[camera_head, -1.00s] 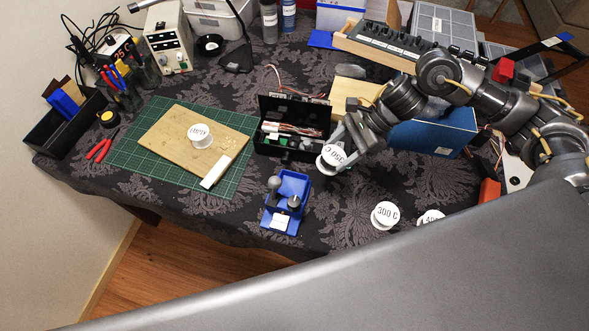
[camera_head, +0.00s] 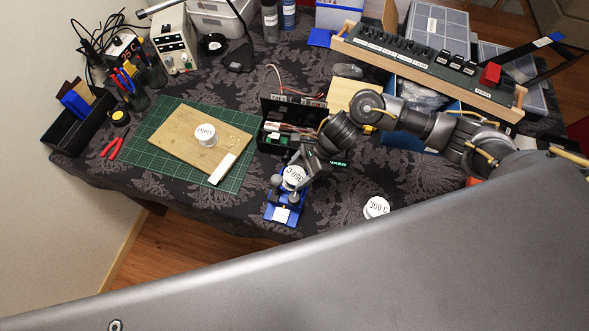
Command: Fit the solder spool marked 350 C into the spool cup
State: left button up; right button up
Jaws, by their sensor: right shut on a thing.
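The white solder spool marked 350 C (camera_head: 293,177) is held in my right gripper (camera_head: 297,170), which is shut on it. Its label reads upside down in the picture. The spool is at the back part of the blue stand (camera_head: 283,214), which I take for the spool cup's holder, and hides much of it. I cannot tell whether the spool hangs above the stand or touches it. A white spool marked 300 C (camera_head: 376,206) stands on the dark cloth to the right. My left gripper is not in view.
A spool marked EMPTY (camera_head: 205,134) sits on a wooden board (camera_head: 170,139) over a green cutting mat (camera_head: 133,163). An open black box (camera_head: 270,139) stands just behind the stand. A large grey surface fills the lower foreground. Bare cloth lies left of the stand.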

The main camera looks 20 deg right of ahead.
jog(key=a+r+h+p, duration=0.1)
jog(key=h+p, duration=0.1)
jog(key=shift+a+r+p, duration=0.1)
jog(key=shift+r+p, duration=0.1)
jog(key=shift+p, duration=0.1)
notch_tip(320, 180, down, 2)
jog(key=shift+f, duration=0.1)
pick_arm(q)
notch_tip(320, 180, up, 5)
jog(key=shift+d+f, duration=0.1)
pick_arm(e)
jog(key=shift+f, duration=0.2)
jog(key=shift+f, duration=0.1)
jog(key=o, duration=0.8)
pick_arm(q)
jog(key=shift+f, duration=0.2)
